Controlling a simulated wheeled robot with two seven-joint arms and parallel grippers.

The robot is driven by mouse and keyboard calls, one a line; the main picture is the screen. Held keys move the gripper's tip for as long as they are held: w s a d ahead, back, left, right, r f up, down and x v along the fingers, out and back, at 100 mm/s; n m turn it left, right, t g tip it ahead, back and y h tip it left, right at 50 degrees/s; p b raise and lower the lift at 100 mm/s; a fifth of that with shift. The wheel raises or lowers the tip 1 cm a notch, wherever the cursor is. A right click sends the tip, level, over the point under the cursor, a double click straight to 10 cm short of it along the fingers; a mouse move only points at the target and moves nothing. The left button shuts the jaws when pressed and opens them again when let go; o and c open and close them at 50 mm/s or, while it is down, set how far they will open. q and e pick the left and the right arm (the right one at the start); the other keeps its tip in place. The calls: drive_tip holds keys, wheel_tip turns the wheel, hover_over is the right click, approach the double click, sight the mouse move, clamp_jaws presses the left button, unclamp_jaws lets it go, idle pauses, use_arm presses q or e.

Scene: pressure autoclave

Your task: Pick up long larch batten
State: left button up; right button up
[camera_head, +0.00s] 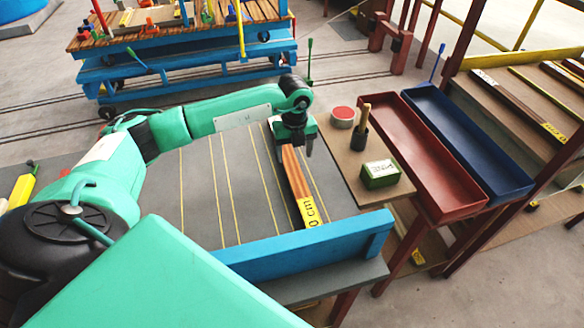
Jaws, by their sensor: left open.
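A long reddish-brown batten (294,175) lies on the grey table, pointing away from me. A yellow label ending in "0 cm" (310,212) is on its near end. My left gripper (296,146) is open and points down at the far end of this batten. One finger shows just right of the batten; the other is mostly hidden, so I cannot tell whether they touch it. Another brown batten (508,97) with a yellow label lies on the rack at the right. The wood kinds cannot be read. My right gripper is not in view.
The grey table (205,190) has yellow lines and a blue front rail (300,250). Red (408,115) and blue (455,115) trays stand beyond.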

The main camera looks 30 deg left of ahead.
sight(292, 166)
use_arm(q)
drive_tip(key=f, duration=0.1)
drive_tip(key=f+p, duration=0.1)
drive_tip(key=f, duration=0.2)
drive_tip(key=shift+s+a+f, duration=0.15)
drive_tip(key=shift+s+a, duration=0.05)
drive_tip(key=shift+a, duration=0.1)
drive_tip(key=shift+f, duration=0.45)
drive_tip(key=c, duration=1.3)
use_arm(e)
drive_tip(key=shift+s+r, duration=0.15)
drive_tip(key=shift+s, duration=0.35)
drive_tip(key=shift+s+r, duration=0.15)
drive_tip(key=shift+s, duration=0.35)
use_arm(q)
drive_tip(key=shift+r, duration=0.1)
